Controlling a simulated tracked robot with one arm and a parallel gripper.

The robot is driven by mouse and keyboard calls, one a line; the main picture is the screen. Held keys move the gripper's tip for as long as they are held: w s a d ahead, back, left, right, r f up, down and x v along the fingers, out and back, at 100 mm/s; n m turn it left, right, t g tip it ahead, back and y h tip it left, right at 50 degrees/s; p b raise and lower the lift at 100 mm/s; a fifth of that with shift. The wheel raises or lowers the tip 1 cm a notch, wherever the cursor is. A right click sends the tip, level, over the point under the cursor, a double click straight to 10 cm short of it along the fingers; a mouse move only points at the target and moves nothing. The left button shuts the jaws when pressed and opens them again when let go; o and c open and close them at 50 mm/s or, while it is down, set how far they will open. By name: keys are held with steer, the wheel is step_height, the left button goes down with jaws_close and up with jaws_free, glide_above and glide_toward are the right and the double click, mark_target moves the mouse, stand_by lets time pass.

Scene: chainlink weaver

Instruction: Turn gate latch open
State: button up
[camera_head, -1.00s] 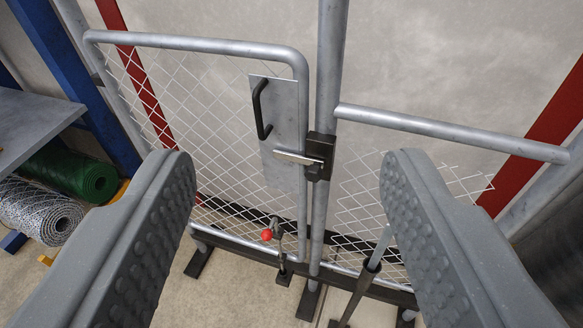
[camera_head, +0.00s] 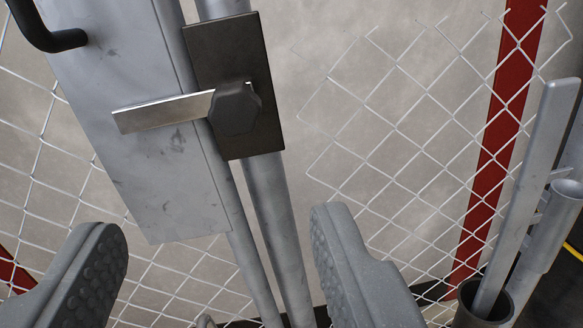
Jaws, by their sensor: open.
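The gate latch is a flat silver bar (camera_head: 165,112) that lies nearly level across the gap between gate and post. Its right end joins a dark hexagonal knob (camera_head: 236,108) on a dark mounting plate (camera_head: 228,45) fixed to the post (camera_head: 275,220). The bar's left part overlaps the grey metal plate (camera_head: 150,205) on the gate. A black pull handle (camera_head: 42,28) shows at the top left, partly cut off. My gripper (camera_head: 222,235) is open and empty. Its fingers are wide apart, below the latch in the picture and not touching it.
Chain-link mesh (camera_head: 400,130) with a ragged upper edge spreads right of the post. Grey metal pieces (camera_head: 535,190) stand in a dark tube (camera_head: 485,305) at the lower right. A red upright (camera_head: 500,130) stands behind the mesh.

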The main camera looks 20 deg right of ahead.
mark_target(234, 116)
steer(key=x, duration=0.4)
steer(key=b+x, duration=0.1)
steer(key=x, duration=0.7)
steer(key=shift+f+b, duration=0.35)
steer(key=shift+b, duration=0.05)
steer(key=shift+x, duration=0.9)
steer(key=shift+r, duration=0.15)
jaws_close()
steer(key=shift+a, duration=0.1)
